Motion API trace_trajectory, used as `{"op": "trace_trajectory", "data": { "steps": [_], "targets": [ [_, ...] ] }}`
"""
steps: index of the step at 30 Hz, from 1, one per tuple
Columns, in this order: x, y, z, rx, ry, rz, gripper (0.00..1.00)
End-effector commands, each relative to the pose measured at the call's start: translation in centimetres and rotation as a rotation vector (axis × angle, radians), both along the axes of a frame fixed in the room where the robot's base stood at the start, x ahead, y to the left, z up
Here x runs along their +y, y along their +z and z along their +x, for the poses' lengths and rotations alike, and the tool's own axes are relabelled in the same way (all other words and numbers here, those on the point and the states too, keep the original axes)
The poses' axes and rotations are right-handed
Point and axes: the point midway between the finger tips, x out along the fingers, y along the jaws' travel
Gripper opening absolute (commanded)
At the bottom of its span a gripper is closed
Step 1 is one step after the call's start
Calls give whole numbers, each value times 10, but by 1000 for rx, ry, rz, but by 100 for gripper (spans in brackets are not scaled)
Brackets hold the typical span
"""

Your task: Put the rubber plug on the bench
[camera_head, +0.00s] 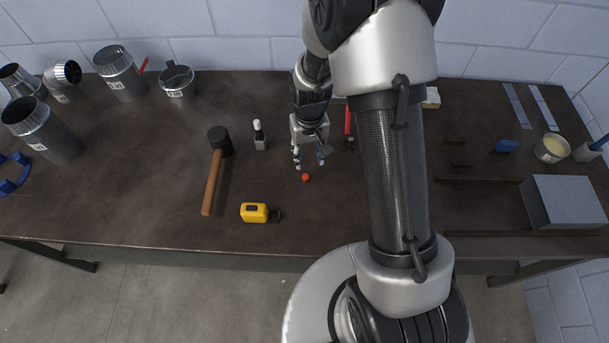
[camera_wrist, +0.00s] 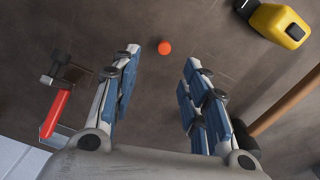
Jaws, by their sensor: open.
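The rubber plug looks like a small orange-red round piece (camera_head: 306,177) lying on the dark brown bench (camera_head: 340,210), near the middle of its front half. In the wrist view the plug (camera_wrist: 165,47) shows beyond the fingertips, roughly between their lines. My gripper (camera_head: 309,160) is open and empty just behind the plug, pointing down toward the bench. In the wrist view its two blue-padded fingers (camera_wrist: 160,70) stand wide apart with bare bench between them. The plug is apart from both fingers.
A black-headed mallet (camera_head: 213,185) and a white-capped bottle (camera_head: 260,136) lie left of my gripper. A yellow tape measure (camera_head: 255,212) is front left. A red-handled tool (camera_head: 348,125) is close on the right. Metal duct pieces (camera_head: 120,75) stand back left; a grey box (camera_head: 565,203) sits right.

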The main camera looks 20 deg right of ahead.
Motion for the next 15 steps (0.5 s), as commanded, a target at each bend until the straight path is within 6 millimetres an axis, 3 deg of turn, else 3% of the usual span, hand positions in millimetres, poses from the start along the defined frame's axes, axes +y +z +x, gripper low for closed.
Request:
{"op": "trace_trajectory", "data": {
  "steps": [1,6,15],
  "targets": [
    [0,-14,-1,4,0,0,42],
    [0,-47,0,2,0,0,42],
    [2,-71,1,-1,1,0,42]
  ]
}}
